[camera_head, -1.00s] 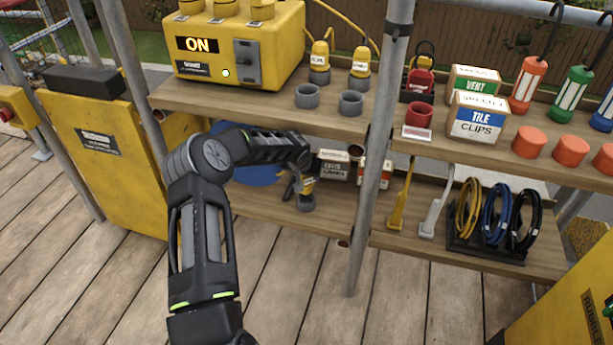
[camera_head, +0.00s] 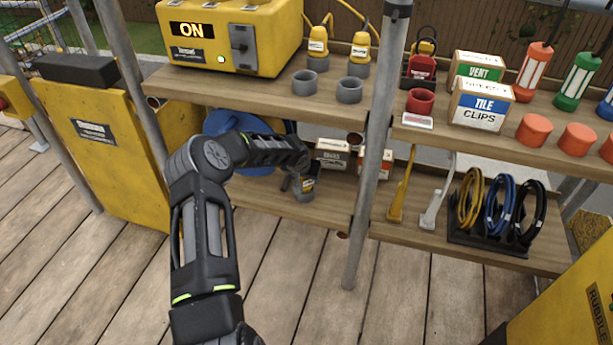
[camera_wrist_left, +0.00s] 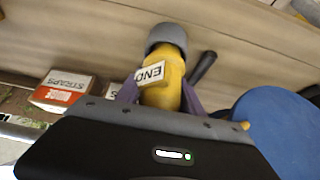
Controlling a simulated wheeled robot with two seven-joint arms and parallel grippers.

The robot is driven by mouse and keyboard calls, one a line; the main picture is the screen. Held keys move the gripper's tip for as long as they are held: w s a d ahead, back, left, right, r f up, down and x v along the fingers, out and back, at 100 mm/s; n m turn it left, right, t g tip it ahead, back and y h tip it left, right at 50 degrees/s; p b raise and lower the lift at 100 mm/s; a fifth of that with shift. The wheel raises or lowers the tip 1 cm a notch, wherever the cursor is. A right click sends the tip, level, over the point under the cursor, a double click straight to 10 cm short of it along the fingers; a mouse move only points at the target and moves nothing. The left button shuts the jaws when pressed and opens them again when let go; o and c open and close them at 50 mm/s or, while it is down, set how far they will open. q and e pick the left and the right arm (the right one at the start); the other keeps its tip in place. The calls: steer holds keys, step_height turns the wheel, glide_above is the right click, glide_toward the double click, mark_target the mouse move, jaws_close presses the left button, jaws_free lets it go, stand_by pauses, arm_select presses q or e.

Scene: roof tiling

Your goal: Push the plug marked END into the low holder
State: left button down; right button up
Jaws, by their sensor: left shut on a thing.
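The yellow plug marked END (camera_wrist_left: 165,90) is between the fingers of my left gripper (camera_wrist_left: 155,98), which is shut on it. The plug's far end meets the grey round low holder (camera_wrist_left: 167,36); I cannot tell how deep it sits. In the head view my left gripper (camera_head: 299,178) is at the lower shelf. The plug (camera_head: 309,182) is partly hidden by the gripper there, with the grey holder (camera_head: 304,195) just below it on the shelf. My right gripper is not in view.
Boxes (camera_head: 332,153) stand behind the gripper on the lower shelf (camera_head: 265,202). A blue round thing (camera_head: 225,124) is left of it. A metal post (camera_head: 368,170) rises to the right. Two plugs and two grey holders (camera_head: 304,82) are on the upper shelf.

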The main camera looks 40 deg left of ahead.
arm_select(q)
steer(key=shift+b, duration=0.6)
stand_by(1.1)
steer(key=shift+f+b, duration=0.3)
steer(key=shift+a+r, duration=0.1)
steer(key=shift+r, duration=0.15)
steer(key=shift+r, duration=0.15)
steer(key=shift+r+p, duration=0.35)
steer(key=shift+r, duration=0.1)
stand_by(0.4)
stand_by(0.7)
steer(key=shift+a+f+b, duration=0.1)
steer(key=shift+f+b, duration=0.85)
steer(key=shift+b, duration=0.15)
steer(key=shift+r, duration=0.2)
